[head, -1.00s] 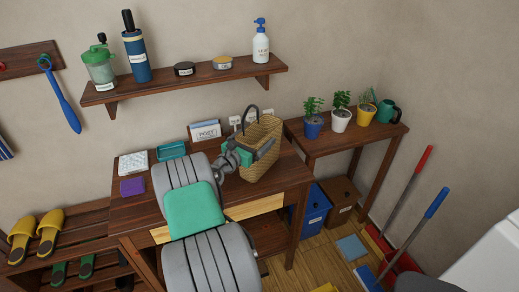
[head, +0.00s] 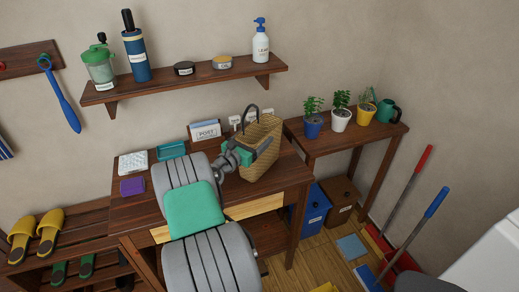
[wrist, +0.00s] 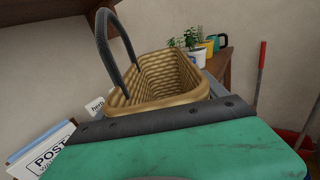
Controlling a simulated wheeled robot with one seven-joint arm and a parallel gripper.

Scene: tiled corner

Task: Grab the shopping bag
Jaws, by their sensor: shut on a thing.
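The shopping bag (head: 262,128) is a woven straw basket with a dark arched handle. It stands upright at the right end of the wooden desk. My gripper (head: 262,149) reaches it from the left and is shut on its near side. In the wrist view the bag (wrist: 165,78) opens upward just beyond my green gripper part with its dark edge, its handle rising at the left. The inside that shows looks empty. The fingertips and the exact grip spot are hidden in the wrist view.
A POST box (head: 205,131), teal tray (head: 171,150) and purple box (head: 132,186) lie on the desk (head: 130,208). A shelf (head: 185,80) with bottles hangs above. Potted plants (head: 340,122) stand on the side table at right.

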